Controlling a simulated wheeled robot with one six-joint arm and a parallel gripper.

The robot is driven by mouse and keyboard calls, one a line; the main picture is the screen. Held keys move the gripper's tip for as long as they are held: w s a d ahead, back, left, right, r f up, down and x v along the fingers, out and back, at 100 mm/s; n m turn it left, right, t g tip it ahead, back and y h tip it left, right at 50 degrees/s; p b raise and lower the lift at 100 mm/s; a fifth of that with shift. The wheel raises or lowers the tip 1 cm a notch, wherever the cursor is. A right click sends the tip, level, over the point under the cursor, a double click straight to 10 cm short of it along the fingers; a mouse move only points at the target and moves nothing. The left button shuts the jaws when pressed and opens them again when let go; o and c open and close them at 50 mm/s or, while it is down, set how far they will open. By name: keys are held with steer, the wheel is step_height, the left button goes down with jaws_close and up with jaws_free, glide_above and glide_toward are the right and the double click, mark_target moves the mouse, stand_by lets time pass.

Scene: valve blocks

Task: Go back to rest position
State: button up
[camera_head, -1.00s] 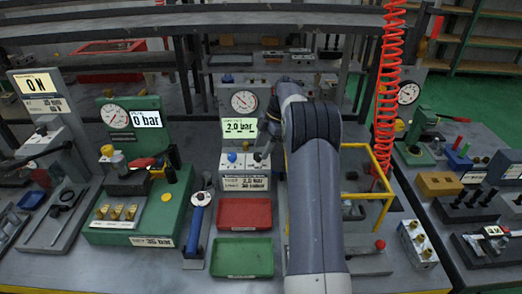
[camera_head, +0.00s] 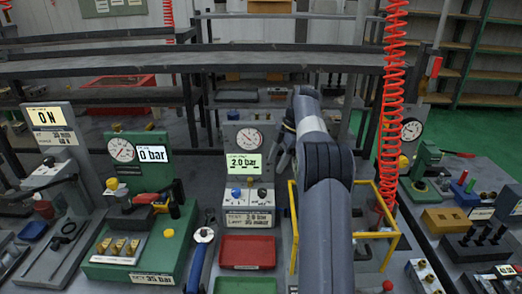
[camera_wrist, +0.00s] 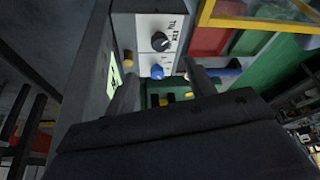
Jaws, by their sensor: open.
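My gripper (camera_wrist: 163,86) is open and empty in the wrist view, its two dark fingers apart. Beyond the fingers is the grey test panel, with a black knob (camera_wrist: 160,41) and a blue knob (camera_wrist: 157,72) on its white face. In the head view my gripper (camera_head: 281,150) is partly hidden by my arm, just right of the panel's gauge (camera_head: 249,139) and its 2.0 bar display (camera_head: 244,164). My arm covers part of the bench behind it.
A green station (camera_head: 132,242) is at left. A red tray (camera_head: 247,252) and a green tray (camera_head: 245,285) lie in front of the panel. Dark shelves stand behind.

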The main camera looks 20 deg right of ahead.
mark_target(262, 191)
steer(key=x, duration=1)
steer(key=shift+a+f, duration=0.15)
steer(key=shift+f, duration=0.2)
